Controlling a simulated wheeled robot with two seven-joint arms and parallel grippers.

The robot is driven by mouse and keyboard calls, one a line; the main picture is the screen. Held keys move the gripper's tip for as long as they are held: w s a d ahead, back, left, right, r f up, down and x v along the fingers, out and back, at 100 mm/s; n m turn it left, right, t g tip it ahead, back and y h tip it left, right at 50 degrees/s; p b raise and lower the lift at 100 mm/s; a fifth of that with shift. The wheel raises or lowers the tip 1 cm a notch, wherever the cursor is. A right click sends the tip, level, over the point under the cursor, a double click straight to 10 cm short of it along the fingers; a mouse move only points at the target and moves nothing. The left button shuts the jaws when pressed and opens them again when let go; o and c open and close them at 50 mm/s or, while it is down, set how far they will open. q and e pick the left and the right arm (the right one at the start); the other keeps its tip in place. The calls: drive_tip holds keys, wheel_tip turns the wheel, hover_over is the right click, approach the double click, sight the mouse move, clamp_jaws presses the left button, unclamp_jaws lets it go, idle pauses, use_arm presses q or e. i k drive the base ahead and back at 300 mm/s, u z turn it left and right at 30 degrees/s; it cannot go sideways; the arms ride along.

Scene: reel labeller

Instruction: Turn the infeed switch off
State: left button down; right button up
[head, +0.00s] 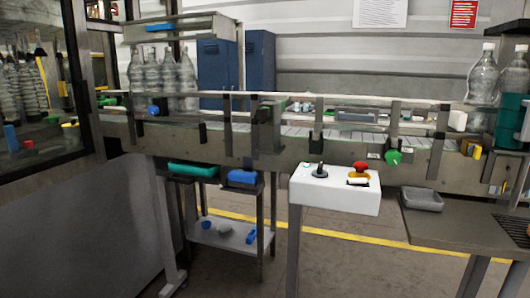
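A white control box (335,192) stands on a post in front of the conveyor, right of the middle in the head view. On its top are a black rotary knob (320,171) at the left and a red mushroom button (361,167) on a yellow base at the right. A small white and black switch (358,182) sits in front of the red button. I cannot read any label, so I cannot tell which control is the infeed switch or its position. Neither of my grippers is in view.
The conveyor (280,139) runs across behind the box, with a green knob (394,157) on its near side. A grey tray (422,199) sits on a side table at the right. Clear bottles (180,80) stand at the left. Floor is open before the box.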

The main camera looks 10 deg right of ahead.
sight(319, 173)
drive_tip(key=i, duration=1)
drive_tip(key=z, duration=0.4)
